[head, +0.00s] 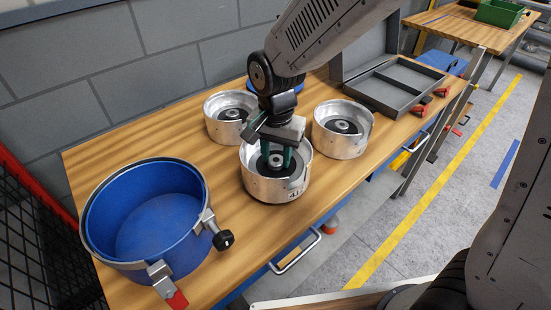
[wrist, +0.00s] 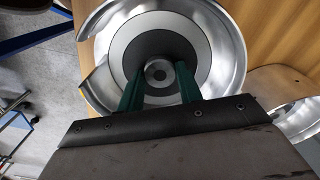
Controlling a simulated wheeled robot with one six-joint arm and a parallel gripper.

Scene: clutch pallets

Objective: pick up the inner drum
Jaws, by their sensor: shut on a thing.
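The inner drum nearest my gripper is a silver metal cup (head: 262,187) on the wooden table, with a dark disc and a small round hub (head: 274,160) inside. My gripper (head: 277,160) reaches down into this drum from above. In the wrist view, the two green fingers (wrist: 160,88) are shut on the hub (wrist: 158,73), one on each side. The drum's shiny wall (wrist: 232,50) surrounds them. Two similar drums stand behind left (head: 217,128) and behind right (head: 345,146). I cannot tell whether the held drum is clear of the table.
A blue-lined round container (head: 92,235) with clamps stands at the front left. A grey open case (head: 395,85) lies at the back right. The wooden table (head: 120,140) has free room at the back left. A grey wall (head: 100,60) stands behind it.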

